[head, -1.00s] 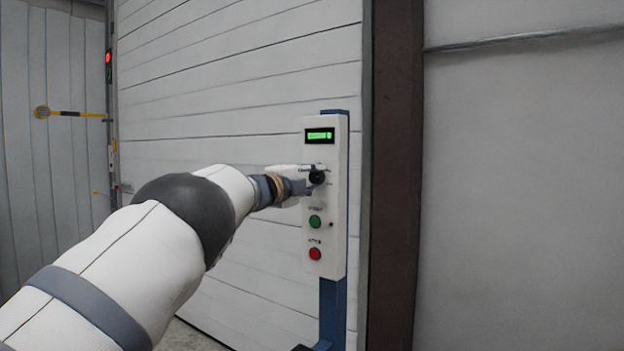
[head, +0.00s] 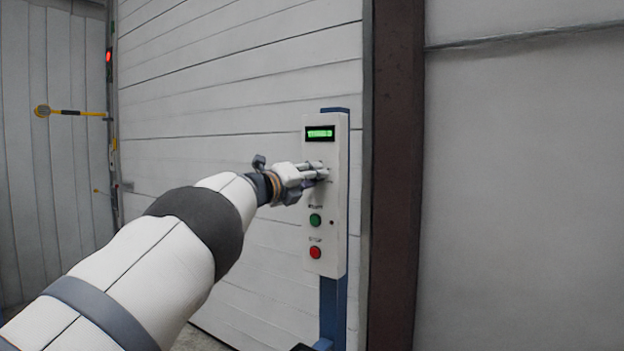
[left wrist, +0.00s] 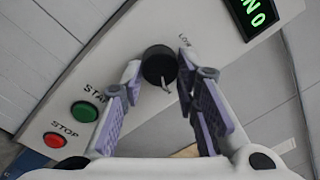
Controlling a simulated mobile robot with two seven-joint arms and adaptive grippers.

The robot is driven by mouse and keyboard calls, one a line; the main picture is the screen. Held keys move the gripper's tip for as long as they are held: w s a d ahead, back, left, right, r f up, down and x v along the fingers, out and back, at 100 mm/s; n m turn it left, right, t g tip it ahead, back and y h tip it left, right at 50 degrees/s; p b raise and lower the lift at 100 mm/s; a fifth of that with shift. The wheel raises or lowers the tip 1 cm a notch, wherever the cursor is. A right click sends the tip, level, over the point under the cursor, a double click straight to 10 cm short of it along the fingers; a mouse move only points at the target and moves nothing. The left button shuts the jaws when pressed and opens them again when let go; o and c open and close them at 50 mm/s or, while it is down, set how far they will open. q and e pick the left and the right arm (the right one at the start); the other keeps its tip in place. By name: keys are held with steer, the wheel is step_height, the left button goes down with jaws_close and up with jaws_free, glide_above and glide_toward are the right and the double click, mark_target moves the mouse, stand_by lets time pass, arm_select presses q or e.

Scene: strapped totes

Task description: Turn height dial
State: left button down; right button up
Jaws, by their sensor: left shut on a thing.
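The height dial (left wrist: 160,66) is a round black knob on a white control panel (head: 340,225). In the left wrist view it sits between the two fingertips of my left gripper (left wrist: 158,72), which is shut on it. In the head view my left gripper (head: 322,172) reaches the panel from the left and hides the dial. The panel's small screen (head: 320,134) shows green characters, too blurred to read in the head view. My right gripper is not in view.
Below the dial are a green START button (head: 315,220) and a red STOP button (head: 315,252). The panel stands on a blue post (head: 332,305) before a white slatted wall (head: 240,80). A dark brown column (head: 392,180) rises just to the right.

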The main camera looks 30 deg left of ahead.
arm_select(q)
steer(key=shift+r, duration=0.2)
stand_by(0.4)
steer(key=c, duration=1.2)
jaws_free()
steer(key=shift+f, duration=0.1)
steer(key=s, duration=0.4)
steer(key=s+a, duration=0.1)
steer(key=s, duration=0.3)
steer(key=s+a, duration=0.1)
steer(key=s, duration=0.3)
steer(key=shift+f, duration=0.3)
